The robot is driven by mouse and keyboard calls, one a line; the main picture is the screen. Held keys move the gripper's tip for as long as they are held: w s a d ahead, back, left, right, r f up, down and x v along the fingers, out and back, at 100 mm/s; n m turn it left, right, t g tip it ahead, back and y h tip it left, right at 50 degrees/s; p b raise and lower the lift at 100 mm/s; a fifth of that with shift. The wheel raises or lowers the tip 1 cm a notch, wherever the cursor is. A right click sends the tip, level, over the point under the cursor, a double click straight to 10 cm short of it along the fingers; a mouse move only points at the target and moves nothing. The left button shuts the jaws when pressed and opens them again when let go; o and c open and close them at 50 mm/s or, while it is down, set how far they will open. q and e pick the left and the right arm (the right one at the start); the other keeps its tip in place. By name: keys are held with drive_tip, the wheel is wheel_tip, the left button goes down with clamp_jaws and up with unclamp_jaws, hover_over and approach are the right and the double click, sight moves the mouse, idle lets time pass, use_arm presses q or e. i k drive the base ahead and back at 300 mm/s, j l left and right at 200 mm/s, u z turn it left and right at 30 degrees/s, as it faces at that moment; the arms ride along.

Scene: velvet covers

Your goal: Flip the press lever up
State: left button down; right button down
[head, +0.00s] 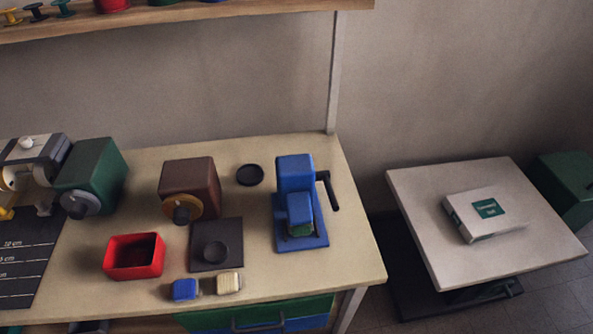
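The blue press (295,177) stands near the right end of the workbench in the head view. It has a tall back column, a lower block in front and a flat blue base plate. The black press lever (331,192) is on its right side. From its pivot near the top of the column, the lever slants down and toward the front, with its free end lowest. Something greenish shows under the front block, mostly hidden. Neither of my grippers is in view, and nothing touches the lever.
The workbench (358,272) also holds a brown box with a yellow dial (188,178), a red tray (107,256), a dark square plate (230,235), a black disc (250,175) and two small blocks. A shelf (250,13) overhangs the back. A white side table (440,267) with a box stands right.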

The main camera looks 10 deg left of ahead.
sight(324, 175)
drive_tip(key=i+l, duration=0.1)
drive_tip(key=l, duration=1.85)
drive_tip(key=i+u, duration=0.05)
drive_tip(key=i, duration=0.05)
